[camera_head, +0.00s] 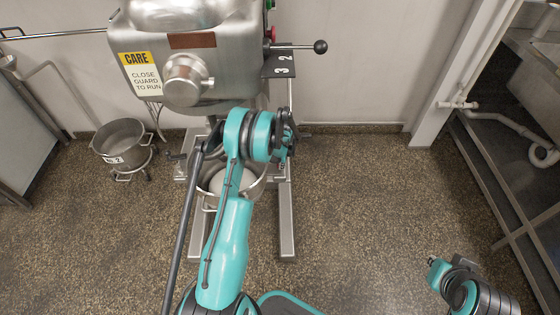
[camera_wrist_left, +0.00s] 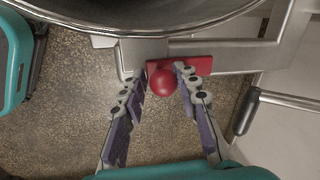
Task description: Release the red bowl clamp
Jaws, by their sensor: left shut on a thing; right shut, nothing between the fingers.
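The red bowl clamp (camera_wrist_left: 163,81) shows in the left wrist view as a round red knob in front of a flat red plate, just below the rim of the metal bowl (camera_wrist_left: 150,22). My left gripper (camera_wrist_left: 160,84) has one finger on each side of the knob and is shut on the clamp. In the head view my left arm covers the clamp, and the bowl (camera_head: 212,183) shows partly behind the arm, under the mixer (camera_head: 200,50). My right gripper (camera_head: 437,266) is at the lower right, shut and empty, away from the mixer.
The mixer's legs (camera_head: 287,220) stand on the speckled floor. A lever with a black knob (camera_head: 320,47) sticks out at its right. A metal rack (camera_head: 490,170) is at the right. The floor between is clear.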

